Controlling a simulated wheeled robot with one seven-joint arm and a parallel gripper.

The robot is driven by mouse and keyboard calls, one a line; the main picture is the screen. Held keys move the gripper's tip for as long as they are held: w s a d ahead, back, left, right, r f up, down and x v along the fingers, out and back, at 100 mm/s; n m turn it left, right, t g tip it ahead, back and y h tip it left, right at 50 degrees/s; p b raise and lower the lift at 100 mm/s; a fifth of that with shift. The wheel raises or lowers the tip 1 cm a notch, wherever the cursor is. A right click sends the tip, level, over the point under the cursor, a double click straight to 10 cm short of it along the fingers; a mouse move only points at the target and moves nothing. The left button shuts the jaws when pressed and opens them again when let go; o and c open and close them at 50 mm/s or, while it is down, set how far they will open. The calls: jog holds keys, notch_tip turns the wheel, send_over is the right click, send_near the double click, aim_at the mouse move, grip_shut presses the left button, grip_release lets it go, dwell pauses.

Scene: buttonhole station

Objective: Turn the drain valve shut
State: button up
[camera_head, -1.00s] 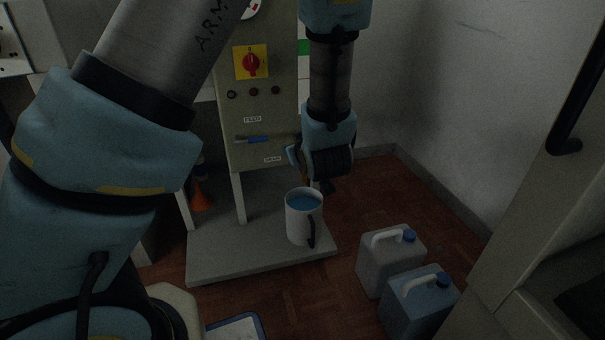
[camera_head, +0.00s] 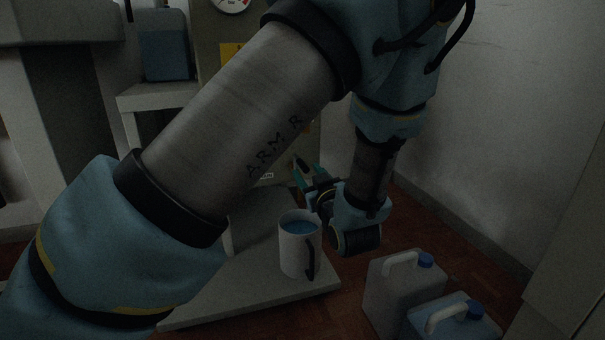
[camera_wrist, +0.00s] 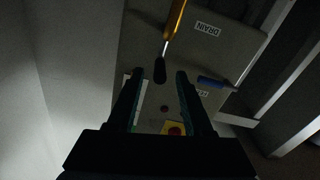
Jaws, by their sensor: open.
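In the wrist view, beside the DRAIN label (camera_wrist: 207,28), an orange-yellow part with a thin metal shank ends in a black grip (camera_wrist: 160,70). It looks like the drain valve's lever, roughly in line with the orange-yellow part. My gripper (camera_wrist: 159,78) is open, and the black grip appears between its two fingertips. Whether the fingers reach around it or stop short, I cannot tell. In the head view my gripper (camera_head: 304,172) is near the panel, above the mug, and the valve cannot be made out clearly behind my arm.
A white mug (camera_head: 298,255) of blue liquid stands on the grey base (camera_head: 215,298) below my gripper. Two jerrycans, one grey (camera_head: 395,295) and one blue (camera_head: 445,325), stand at right.

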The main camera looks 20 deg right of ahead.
jog(key=shift+w+d+b, duration=0.15)
jog(key=shift+w+b, duration=0.2)
jog(key=shift+w, duration=0.85)
jog(key=shift+w+d+b, duration=0.1)
jog(key=shift+w+b, duration=0.2)
jog(key=shift+w, duration=0.85)
grip_shut()
